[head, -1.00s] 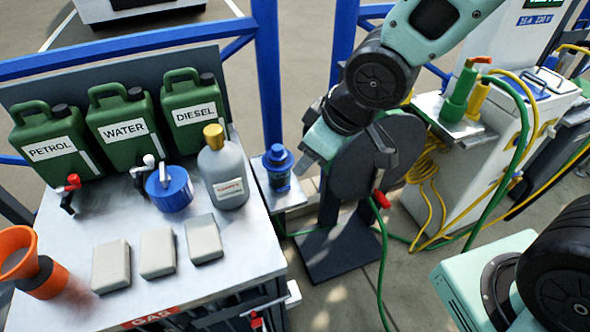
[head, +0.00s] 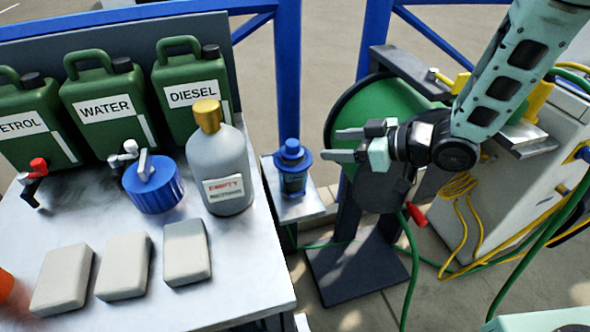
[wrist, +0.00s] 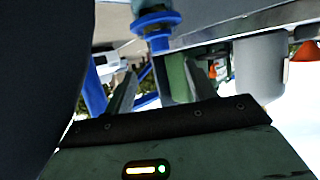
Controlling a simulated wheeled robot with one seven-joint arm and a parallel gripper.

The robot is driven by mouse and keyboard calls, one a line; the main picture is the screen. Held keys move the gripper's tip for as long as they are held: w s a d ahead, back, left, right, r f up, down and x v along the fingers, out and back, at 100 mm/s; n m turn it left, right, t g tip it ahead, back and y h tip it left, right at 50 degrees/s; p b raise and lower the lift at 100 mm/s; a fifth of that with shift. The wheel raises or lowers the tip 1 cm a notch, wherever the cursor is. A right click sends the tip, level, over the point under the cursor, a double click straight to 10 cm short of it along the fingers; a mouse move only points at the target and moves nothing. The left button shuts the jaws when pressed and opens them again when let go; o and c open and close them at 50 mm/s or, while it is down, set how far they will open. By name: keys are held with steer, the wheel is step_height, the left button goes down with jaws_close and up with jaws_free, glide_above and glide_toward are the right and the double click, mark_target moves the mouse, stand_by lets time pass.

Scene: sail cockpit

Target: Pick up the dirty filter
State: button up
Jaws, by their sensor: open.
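A small blue-capped canister with a dark blue see-through body (head: 293,168), which I take for the filter, stands upright on a small metal shelf beside the workbench. Whether it is dirty cannot be told. My gripper (head: 342,145) is open and empty to the right of it, fingers pointing left toward it, with a gap between. In the wrist view the blue canister (wrist: 155,24) shows at the top, beyond my open fingers (wrist: 160,88), and is cut off by the frame edge.
The workbench (head: 235,285) holds green cans, a grey bottle (head: 222,175), a blue-lidded pot (head: 153,187) and pale blocks. A blue post (head: 288,70) rises behind the canister. A green hose reel (head: 370,100) stands behind my gripper.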

mark_target(293, 142)
steer(key=x, duration=1.2)
steer(key=shift+b, duration=0.4)
jaws_close()
